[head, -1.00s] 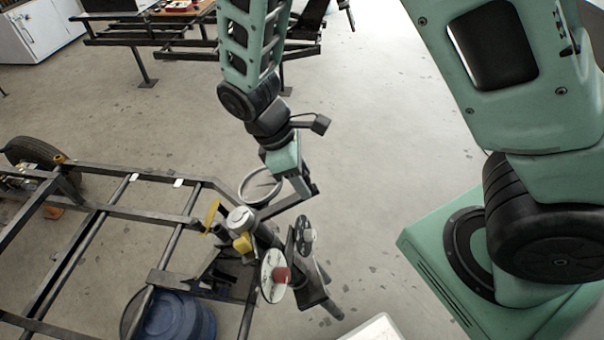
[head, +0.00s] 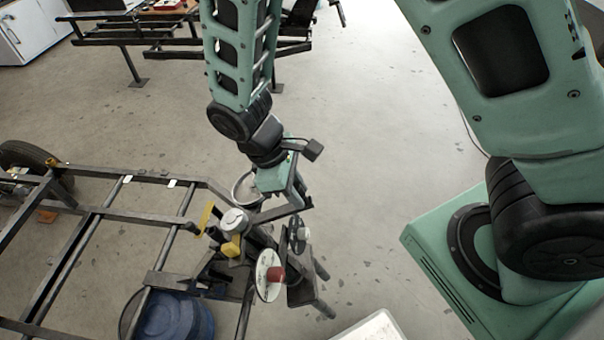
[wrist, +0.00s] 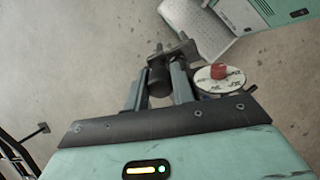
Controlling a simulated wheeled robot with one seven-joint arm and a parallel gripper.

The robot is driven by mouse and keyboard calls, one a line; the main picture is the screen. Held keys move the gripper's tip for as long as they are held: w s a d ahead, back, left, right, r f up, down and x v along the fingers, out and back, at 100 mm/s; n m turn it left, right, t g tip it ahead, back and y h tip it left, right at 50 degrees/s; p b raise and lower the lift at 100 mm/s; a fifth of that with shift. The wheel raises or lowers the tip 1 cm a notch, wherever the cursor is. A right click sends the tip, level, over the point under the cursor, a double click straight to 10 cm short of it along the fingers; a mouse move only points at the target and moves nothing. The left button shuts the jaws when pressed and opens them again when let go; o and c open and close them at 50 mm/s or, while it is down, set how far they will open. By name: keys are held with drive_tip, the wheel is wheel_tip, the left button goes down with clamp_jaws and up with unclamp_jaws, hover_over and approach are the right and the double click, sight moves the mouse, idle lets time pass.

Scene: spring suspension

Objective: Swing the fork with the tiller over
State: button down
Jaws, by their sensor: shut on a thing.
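The tiller (head: 272,213) is a dark bar reaching right from the pivot at the frame's front corner. My gripper (head: 300,203) is at its outer end. In the wrist view, my gripper's two grey fingers (wrist: 155,88) are closed on a dark cylindrical grip (wrist: 158,79), with a metal bracket just beyond it. The fork (head: 303,292) is dark metal below the tiller, with prongs pointing down and right; discs partly hide it. A white disc with a red knob (head: 270,276) stands beside it and also shows in the wrist view (wrist: 218,78).
A dark tubular frame (head: 100,207) with a wheel fills the left. A blue container (head: 175,318) stands under its front. A white board (head: 372,328) lies at the bottom edge. My mint base is at right. Open concrete floor (head: 370,190) lies between them.

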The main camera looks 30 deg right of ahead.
drive_tip(key=shift+s+a+r+m+p, duration=0.1)
drive_tip(key=shift+s+a+m+p, duration=0.15)
drive_tip(key=shift+s+a+m, duration=0.35)
drive_tip(key=shift+s+a+m+p, duration=0.25)
drive_tip(key=shift+s+m, duration=0.45)
drive_tip(key=shift+s, duration=0.25)
drive_tip(key=c, duration=1.2)
unclamp_jaws()
drive_tip(key=shift+r, duration=0.1)
drive_tip(key=b+v, duration=0.2)
drive_tip(key=v, duration=1.5)
drive_tip(key=shift+s+r, duration=0.1)
drive_tip(key=shift+r, duration=0.05)
drive_tip(key=s+d+t+y, duration=0.1)
drive_tip(key=s, duration=0.2)
drive_tip(key=s+d+f+y, duration=0.1)
drive_tip(key=s+d+y, duration=0.1)
drive_tip(key=s, duration=0.2)
drive_tip(key=s+d+t+y, duration=0.1)
drive_tip(key=s, duration=0.3)
drive_tip(key=shift+s+d+f+m+t, duration=0.15)
drive_tip(key=shift+s+d+m+t, duration=0.1)
drive_tip(key=shift+m+t, duration=0.05)
